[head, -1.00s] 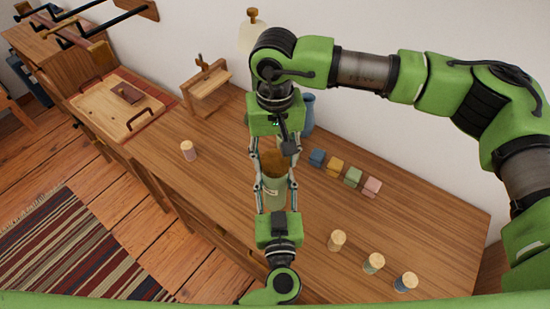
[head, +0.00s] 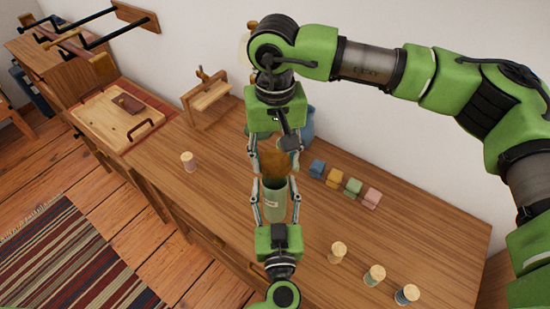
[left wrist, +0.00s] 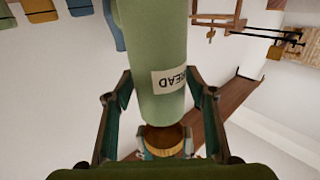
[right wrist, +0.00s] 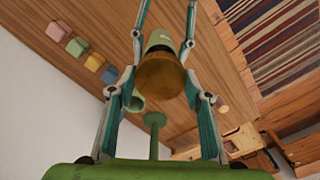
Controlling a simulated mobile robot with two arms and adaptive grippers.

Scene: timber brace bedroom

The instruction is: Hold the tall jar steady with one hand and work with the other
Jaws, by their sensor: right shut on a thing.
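The tall jar (head: 275,203) is pale green with a white label, which reads "READ" in the left wrist view (left wrist: 160,55), upside down there. My left gripper (head: 276,196) has its fingers on both sides of the jar. Whether they press on it is unclear. My right gripper (head: 275,158) is shut on the brown wooden lid (head: 274,164), at the jar's mouth. The lid also shows between the fingers in the right wrist view (right wrist: 160,77). I cannot tell whether lid and jar touch.
Blue, yellow, green and pink blocks (head: 353,187) stand in a row to the right. Several cork-topped small jars (head: 374,275) stand at the front right, and another (head: 188,161) to the left. A blue vase (head: 307,124) is behind my right gripper. A wooden tray (head: 118,125) lies far left.

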